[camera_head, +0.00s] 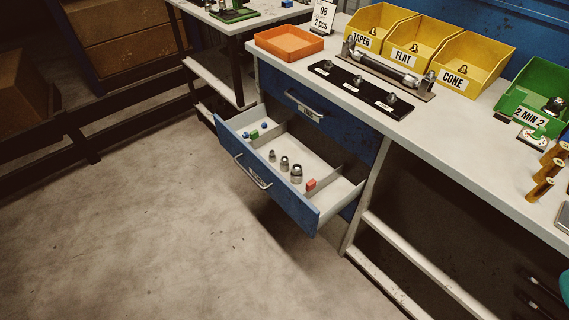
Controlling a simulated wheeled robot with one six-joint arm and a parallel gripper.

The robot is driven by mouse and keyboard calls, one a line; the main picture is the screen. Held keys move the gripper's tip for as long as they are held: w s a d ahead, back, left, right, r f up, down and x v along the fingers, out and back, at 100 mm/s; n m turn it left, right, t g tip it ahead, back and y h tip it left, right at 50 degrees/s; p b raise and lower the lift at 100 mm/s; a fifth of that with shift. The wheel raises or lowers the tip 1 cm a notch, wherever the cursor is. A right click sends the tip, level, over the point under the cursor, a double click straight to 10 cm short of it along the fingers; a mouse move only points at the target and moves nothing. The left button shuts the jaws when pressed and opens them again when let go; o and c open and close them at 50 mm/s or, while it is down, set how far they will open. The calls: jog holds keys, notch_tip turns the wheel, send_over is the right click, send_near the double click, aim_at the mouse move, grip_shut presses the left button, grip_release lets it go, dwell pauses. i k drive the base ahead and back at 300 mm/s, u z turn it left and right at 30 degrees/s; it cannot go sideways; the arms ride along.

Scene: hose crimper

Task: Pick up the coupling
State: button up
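Three metal fittings of rising size stand upright in the open blue drawer: a small one (272,155), a middle one (284,163) and a large one (296,174). Three more metal fittings stand on a black strip (347,102) on the bench: left (328,65), middle (358,80) and right (391,98). I cannot tell which of these pieces is the coupling. My gripper is not in view.
The drawer (272,193) sticks out over open floor and holds small red, green and blue pieces. An orange tray (289,43), a metal fixture (388,70), yellow bins labelled TAPER, FLAT and CONE (470,62), a green bin (539,90) and brass-coloured cylinders (548,170) stand on the bench.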

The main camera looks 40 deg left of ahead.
aim_at(296, 173)
jog(key=u, duration=0.4)
jog(key=k, duration=0.55)
jog(key=u, duration=1.45)
jog(key=i, duration=1.2)
jog(key=z, duration=0.75)
jog(key=i, duration=0.35)
jog(key=z, duration=0.4)
